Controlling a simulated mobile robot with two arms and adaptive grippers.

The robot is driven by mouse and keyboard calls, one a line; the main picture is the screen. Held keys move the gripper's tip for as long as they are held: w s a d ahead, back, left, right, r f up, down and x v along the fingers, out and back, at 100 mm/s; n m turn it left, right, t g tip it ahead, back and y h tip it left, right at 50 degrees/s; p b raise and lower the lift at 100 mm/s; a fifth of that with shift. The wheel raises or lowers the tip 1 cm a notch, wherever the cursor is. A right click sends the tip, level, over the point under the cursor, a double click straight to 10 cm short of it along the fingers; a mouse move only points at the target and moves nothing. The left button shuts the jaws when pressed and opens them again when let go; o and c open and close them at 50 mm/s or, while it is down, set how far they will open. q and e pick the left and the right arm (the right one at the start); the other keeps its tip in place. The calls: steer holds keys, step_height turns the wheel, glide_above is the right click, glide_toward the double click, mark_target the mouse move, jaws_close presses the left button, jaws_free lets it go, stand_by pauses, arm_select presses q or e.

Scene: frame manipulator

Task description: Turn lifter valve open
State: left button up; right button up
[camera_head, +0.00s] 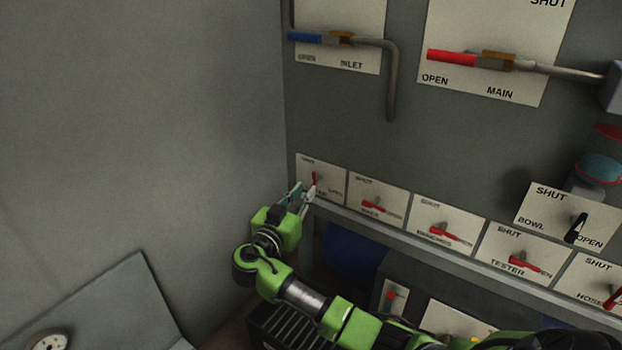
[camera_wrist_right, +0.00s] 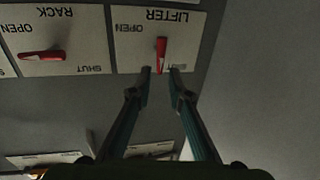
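The lifter valve's small red handle (camera_wrist_right: 161,50) stands upright on its white LIFTER plate (camera_wrist_right: 196,55) in the right wrist view, where the lettering appears upside down. In the head view the same handle (camera_head: 314,179) is on the leftmost plate (camera_head: 333,177) of the lower row. My right gripper (camera_wrist_right: 161,71) is open, with one teal finger on each side of the handle's near end. I cannot tell whether either finger touches it. In the head view the right gripper (camera_head: 304,193) is at that plate, partly covering its lower left. My left gripper is not in view.
The RACK valve's red handle (camera_wrist_right: 42,55) lies sideways on the neighbouring plate. Several more red-handled valves continue to the right. Above are the blue inlet lever (camera_head: 305,37) and red main lever (camera_head: 452,56). A bare grey wall (camera_head: 140,130) stands close on the left.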

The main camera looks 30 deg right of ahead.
mark_target(312, 181)
steer(key=x, duration=0.7)
steer(key=shift+w+d, duration=0.1)
steer(key=shift+d, duration=0.1)
jaws_close()
